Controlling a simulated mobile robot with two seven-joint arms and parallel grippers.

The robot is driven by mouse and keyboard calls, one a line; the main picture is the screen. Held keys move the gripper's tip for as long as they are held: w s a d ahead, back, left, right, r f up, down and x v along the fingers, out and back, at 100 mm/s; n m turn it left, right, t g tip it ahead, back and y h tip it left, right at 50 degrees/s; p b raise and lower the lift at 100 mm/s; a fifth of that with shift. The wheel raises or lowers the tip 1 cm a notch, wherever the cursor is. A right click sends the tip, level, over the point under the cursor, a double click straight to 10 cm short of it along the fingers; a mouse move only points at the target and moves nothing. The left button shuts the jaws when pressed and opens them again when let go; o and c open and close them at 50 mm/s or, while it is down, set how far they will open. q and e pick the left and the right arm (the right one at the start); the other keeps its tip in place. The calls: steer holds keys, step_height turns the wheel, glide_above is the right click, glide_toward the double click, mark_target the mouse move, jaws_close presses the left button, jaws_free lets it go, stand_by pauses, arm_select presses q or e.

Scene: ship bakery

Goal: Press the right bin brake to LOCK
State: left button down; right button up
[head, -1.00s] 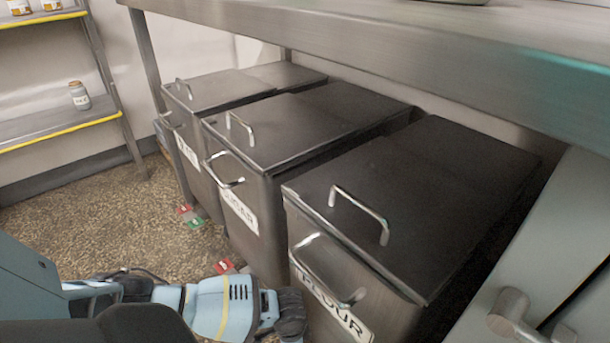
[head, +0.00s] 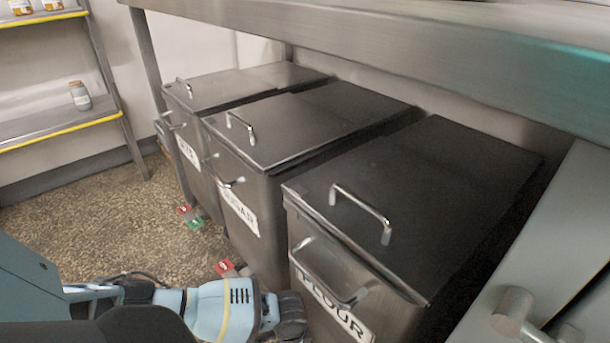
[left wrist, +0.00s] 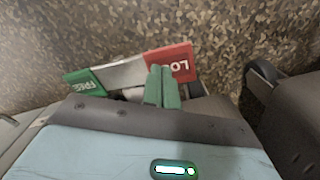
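The right bin (head: 450,185), labelled FLOUR, stands nearest in the head view. Its brake is hidden there behind my left arm. In the left wrist view a brake pedal shows a red LOCK plate (left wrist: 184,57) on the right and a green FREE plate (left wrist: 86,84) on the left. My left gripper (left wrist: 162,88) has its two fingers together, with nothing seen between them. The fingertips overlap the near edge of the red plate; I cannot tell whether they touch it. In the head view the fingers are hidden low beside the bin front. My right gripper is not in view.
The SUGAR bin (head: 300,125) and a third bin (head: 225,88) stand to the left, with red and green brake pedals (head: 226,268) at floor level. A steel table (head: 400,40) overhangs the bins. A shelf rack (head: 60,120) is far left. Speckled floor lies open in front.

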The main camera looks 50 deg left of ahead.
arm_select(q)
steer(key=shift+f, duration=0.4)
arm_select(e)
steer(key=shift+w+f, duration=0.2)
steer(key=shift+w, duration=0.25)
arm_select(q)
steer(key=shift+f+b, duration=0.25)
steer(key=shift+b, duration=0.2)
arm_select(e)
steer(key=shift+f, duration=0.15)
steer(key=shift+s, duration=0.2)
arm_select(q)
steer(key=shift+r+p, duration=0.2)
steer(key=shift+p, duration=0.1)
steer(key=shift+r+p, duration=0.9)
steer(key=shift+p, duration=0.15)
step_height(320, 180, up, 2)
steer(key=shift+r+p, duration=0.2)
steer(key=shift+p, duration=0.95)
steer(key=shift+r+p, duration=1.2)
steer(key=shift+r, duration=0.05)
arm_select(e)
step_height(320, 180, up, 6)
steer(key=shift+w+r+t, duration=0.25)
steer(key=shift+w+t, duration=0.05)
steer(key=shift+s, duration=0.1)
